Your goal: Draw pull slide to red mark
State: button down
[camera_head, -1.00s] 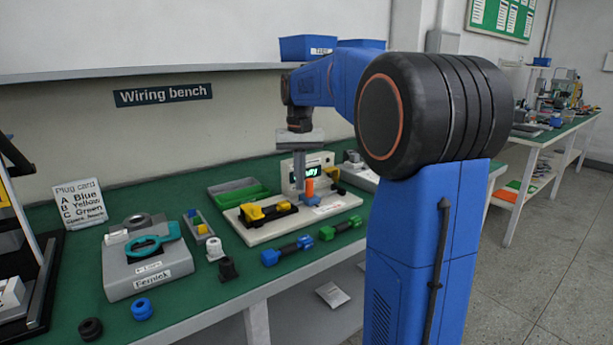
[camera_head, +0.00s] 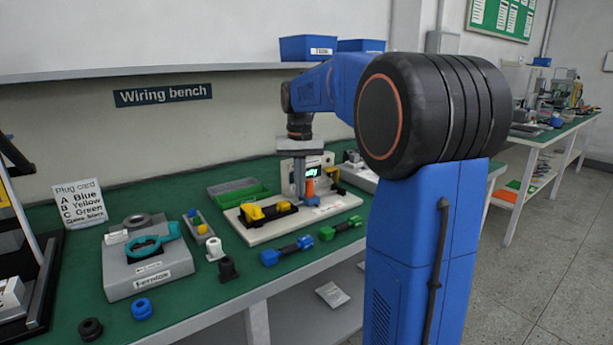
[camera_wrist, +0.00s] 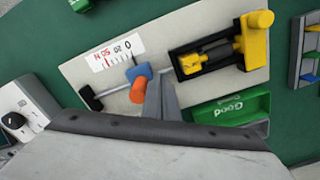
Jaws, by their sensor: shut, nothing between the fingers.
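The pull slide is a blue block (camera_wrist: 139,72) with an orange knob (camera_wrist: 137,92) on a thin rod, mounted on a pale board (camera_wrist: 72,72). In the head view the orange knob (camera_head: 309,188) stands just right of my gripper's fingers. A white scale (camera_wrist: 116,53) beside the rod reads 0, 20, 50, N, with red near the 50. The block is by the 0 to 20 end. My gripper (camera_wrist: 160,98) is shut and empty, its fingers pointing down close beside the knob. It also shows in the head view (camera_head: 299,188). I cannot tell whether it touches the knob.
A yellow and black clamp (camera_wrist: 225,48) sits on the same board, with a green tray (camera_wrist: 230,108) near it. A white box with a display (camera_head: 290,172) stands behind the slide. Blue and green connectors (camera_head: 286,251) lie along the bench front.

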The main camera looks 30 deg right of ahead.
aim_at(310, 185)
jog(key=shift+f, duration=0.4)
jog(key=shift+w+d+f, duration=0.1)
jog(key=shift+d, duration=2.5)
dwell(0.7)
jog(key=shift+a, duration=0.15)
jog(key=shift+a, duration=0.65)
jog(key=shift+r, duration=4.05)
